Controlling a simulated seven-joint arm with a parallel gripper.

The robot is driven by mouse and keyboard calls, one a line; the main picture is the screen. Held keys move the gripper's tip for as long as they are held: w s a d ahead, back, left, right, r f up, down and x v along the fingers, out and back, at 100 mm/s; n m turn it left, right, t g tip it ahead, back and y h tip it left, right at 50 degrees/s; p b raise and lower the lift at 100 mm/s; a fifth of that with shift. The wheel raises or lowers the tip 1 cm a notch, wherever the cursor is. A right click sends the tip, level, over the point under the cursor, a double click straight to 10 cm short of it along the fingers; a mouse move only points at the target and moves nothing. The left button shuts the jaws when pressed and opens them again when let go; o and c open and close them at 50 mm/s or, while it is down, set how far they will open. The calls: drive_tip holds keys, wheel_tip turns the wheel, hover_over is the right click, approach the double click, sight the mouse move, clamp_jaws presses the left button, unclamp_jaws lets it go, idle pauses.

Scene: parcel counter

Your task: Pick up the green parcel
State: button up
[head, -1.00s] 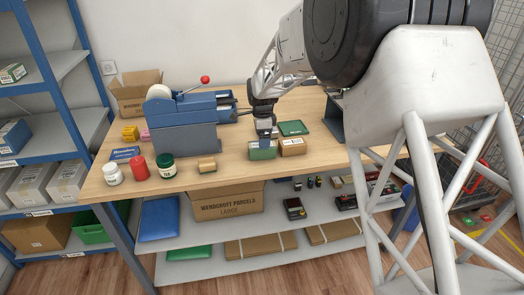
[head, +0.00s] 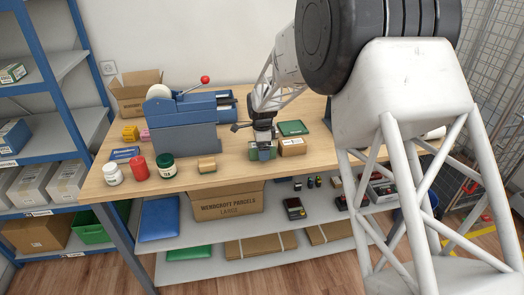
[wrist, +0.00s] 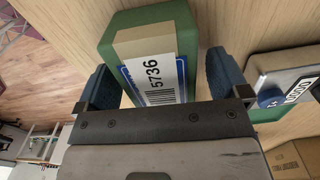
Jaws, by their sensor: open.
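The green parcel (head: 252,155) stands near the front edge of the wooden counter in the head view, partly hidden by my gripper (head: 263,152). In the wrist view the green parcel (wrist: 118,35) has a tan band and a white label with a barcode and "5736". My gripper (wrist: 158,70) is open around it, with one dark blue finger on each side.
A tan roll-like piece (head: 207,165) and the blue-grey machine (head: 187,135) are to the left. A grey labelled thing (wrist: 285,72) shows beside the right finger.

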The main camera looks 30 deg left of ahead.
idle(0.5)
drive_tip(key=c, duration=1.1)
